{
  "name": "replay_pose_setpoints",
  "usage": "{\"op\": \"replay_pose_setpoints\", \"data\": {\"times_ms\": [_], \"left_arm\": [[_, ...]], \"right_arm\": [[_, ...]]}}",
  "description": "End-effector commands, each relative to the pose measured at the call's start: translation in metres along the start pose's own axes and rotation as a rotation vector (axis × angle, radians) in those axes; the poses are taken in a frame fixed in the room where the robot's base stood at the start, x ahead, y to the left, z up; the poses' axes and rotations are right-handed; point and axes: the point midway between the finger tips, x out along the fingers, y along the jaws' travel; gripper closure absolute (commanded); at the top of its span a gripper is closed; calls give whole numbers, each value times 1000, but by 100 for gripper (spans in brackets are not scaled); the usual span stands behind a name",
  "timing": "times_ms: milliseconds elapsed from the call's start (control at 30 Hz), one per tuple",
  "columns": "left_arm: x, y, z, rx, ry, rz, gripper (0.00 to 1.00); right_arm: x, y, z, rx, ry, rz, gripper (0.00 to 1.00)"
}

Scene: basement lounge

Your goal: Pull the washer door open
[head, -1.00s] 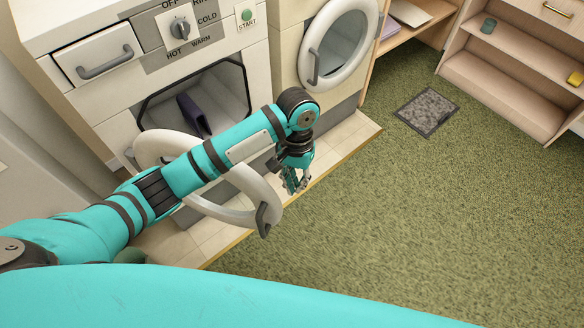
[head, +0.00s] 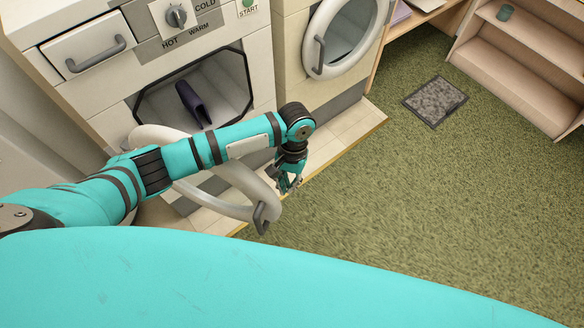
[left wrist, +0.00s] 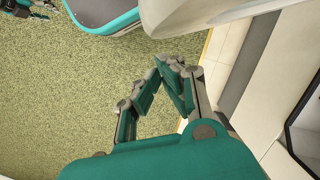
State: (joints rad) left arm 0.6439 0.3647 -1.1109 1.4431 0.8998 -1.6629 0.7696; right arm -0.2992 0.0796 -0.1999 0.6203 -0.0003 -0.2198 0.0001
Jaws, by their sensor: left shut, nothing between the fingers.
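The washer (head: 88,104) stands at the left in the head view. Its white ring-shaped door (head: 237,212) is swung well open, out from the drum opening, with a dark grey handle (head: 261,218) on its outer rim. My left arm crosses in front and hides part of the door. My left gripper (head: 288,186) points down beside the door's right edge, apart from the handle, and is shut and empty. In the left wrist view its fingers (left wrist: 168,66) meet below the pale door (left wrist: 190,14). Part of what looks like my right gripper (left wrist: 28,8) shows at the top left corner.
A dark purple cloth-like item (head: 194,103) lies in the washer's drum opening. A second machine with a closed round door (head: 313,43) stands to the right. A grey mat (head: 435,101) lies on the green carpet, near a low shelf (head: 510,70).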

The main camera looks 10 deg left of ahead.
Motion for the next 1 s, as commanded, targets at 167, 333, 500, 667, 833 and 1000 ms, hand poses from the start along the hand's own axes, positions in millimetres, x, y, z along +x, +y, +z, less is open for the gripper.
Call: {"op": "replay_pose_setpoints", "data": {"times_ms": [167, 333, 500, 667, 833, 1000], "left_arm": [[3, 0, 12, 0, 0, 0, 100], [4, 0, 14, 0, 0, 0, 100], [3, 0, 14, 0, 0, 0, 100], [3, 1, 21, 13, -1, -3, 100], [5, 2, 52, 70, -6, -18, 100], [14, 0, 107, 174, -10, -44, 100]], "right_arm": [[-4, 0, 1, 0, -2, -1, 60], [-4, 0, 1, 0, -2, 0, 60], [-4, 0, 1, 1, -2, 0, 60], [-12, 0, 0, 1, -2, 0, 60], [-37, 0, -2, 0, -2, 0, 60], [-76, 1, -6, 0, -1, 0, 60]]}}
